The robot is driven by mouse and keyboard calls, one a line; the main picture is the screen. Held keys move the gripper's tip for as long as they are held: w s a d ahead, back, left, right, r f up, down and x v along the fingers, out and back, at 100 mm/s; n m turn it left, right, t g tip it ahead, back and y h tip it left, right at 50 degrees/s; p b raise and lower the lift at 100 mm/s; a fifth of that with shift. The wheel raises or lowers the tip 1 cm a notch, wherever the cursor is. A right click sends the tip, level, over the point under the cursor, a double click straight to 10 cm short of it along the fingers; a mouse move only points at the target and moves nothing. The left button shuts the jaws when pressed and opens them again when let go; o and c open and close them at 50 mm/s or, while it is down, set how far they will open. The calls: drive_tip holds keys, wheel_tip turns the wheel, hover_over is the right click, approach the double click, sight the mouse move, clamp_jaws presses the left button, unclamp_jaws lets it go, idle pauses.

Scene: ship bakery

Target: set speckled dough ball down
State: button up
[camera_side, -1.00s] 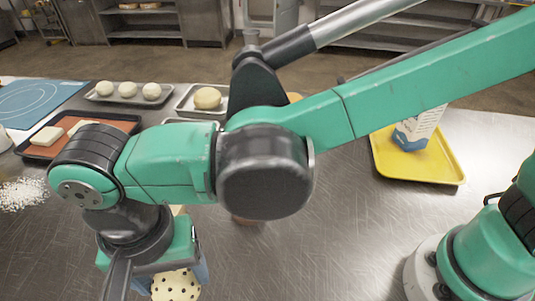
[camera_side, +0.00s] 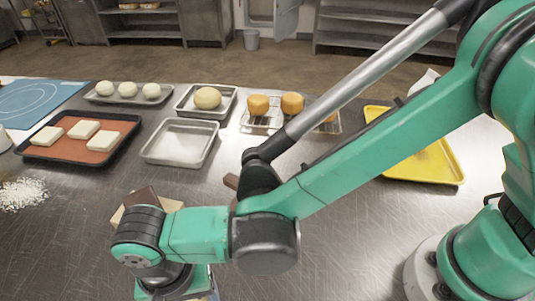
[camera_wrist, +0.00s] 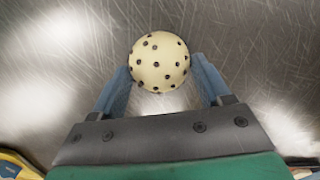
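The speckled dough ball (camera_wrist: 159,62) is cream with dark dots. In the wrist view it sits between the two blue fingertips of my gripper (camera_wrist: 160,75), which appear to touch it on both sides. Bare, scratched metal shows behind it; I cannot tell whether the ball touches the counter. In the side view my gripper (camera_side: 178,288) is low at the bottom edge of the picture, with the fingers mostly cut off. The ball is not visible there.
Behind my wrist lies a partly hidden pale board (camera_side: 117,215) with a brown item (camera_side: 143,197). Farther back are an empty metal tray (camera_side: 181,143), a tray (camera_side: 30,153) of pale slabs, dough balls and orange-brown rounds. A yellow tray (camera_side: 440,165) stands right.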

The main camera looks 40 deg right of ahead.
drive_tip(key=o, duration=0.3)
drive_tip(key=shift+o, duration=0.2)
drive_tip(key=shift+r, duration=0.1)
wheel_tip(320, 180, up, 12)
drive_tip(key=w+d+r+n+t+y, duration=0.1)
drive_tip(key=w+d, duration=0.2)
drive_tip(key=d, duration=0.4)
drive_tip(key=w+d+r+n+t+y, duration=0.1)
drive_tip(key=w+d+r, duration=0.15)
drive_tip(key=d, duration=0.35)
drive_tip(key=d+f+n+t+h, duration=0.2)
drive_tip(key=d+t, duration=0.3)
drive_tip(key=d, duration=1.3)
drive_tip(key=shift+s+d+f+n, duration=0.3)
drive_tip(key=shift+s+f, duration=0.1)
drive_tip(key=shift+f, duration=0.2)
